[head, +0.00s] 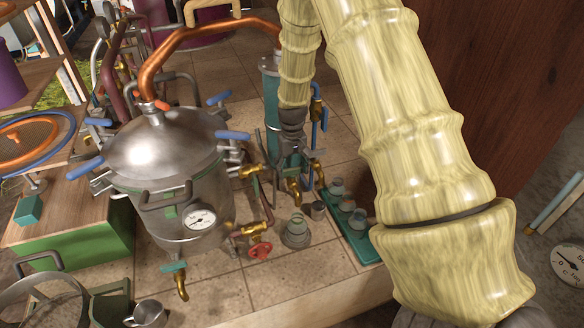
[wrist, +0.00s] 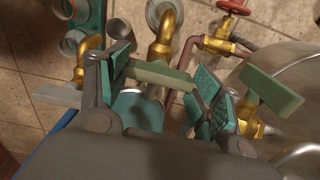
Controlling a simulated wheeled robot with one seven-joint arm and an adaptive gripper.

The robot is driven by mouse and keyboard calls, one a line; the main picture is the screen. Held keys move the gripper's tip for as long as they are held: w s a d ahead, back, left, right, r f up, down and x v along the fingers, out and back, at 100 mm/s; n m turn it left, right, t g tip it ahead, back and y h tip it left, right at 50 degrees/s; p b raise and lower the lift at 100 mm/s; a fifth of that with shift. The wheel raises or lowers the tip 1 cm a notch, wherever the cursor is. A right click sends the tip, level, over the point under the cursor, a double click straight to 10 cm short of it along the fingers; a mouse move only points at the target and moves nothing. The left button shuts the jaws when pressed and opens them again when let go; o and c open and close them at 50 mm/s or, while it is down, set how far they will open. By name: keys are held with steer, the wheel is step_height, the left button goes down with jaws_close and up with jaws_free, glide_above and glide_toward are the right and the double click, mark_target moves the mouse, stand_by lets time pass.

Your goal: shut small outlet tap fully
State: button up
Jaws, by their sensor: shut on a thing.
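My gripper (head: 290,158) is at the foot of the teal cylinder (head: 271,105), above the brass spouts. In the wrist view its teal pads (wrist: 165,78) are on either side of a pale green tap lever (wrist: 158,74), shut on its ends. The lever lies crosswise over a brass spout (wrist: 166,42), which points away from my gripper. The same spout shows below my gripper in the head view (head: 294,190). The lever is hidden there by my gripper.
A second brass spout (wrist: 90,46) is close beside the left finger. Another green lever (wrist: 271,90) is close to the right finger. A red valve wheel (head: 260,250), the steel pot (head: 170,190), a glass vessel (head: 296,233) and a green tray (head: 362,247) with small cups stand nearby.

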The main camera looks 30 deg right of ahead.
steer(key=shift+w+d+r, duration=0.15)
steer(key=o, duration=1.1)
step_height(320, 180, up, 12)
steer(key=shift+f, duration=0.1)
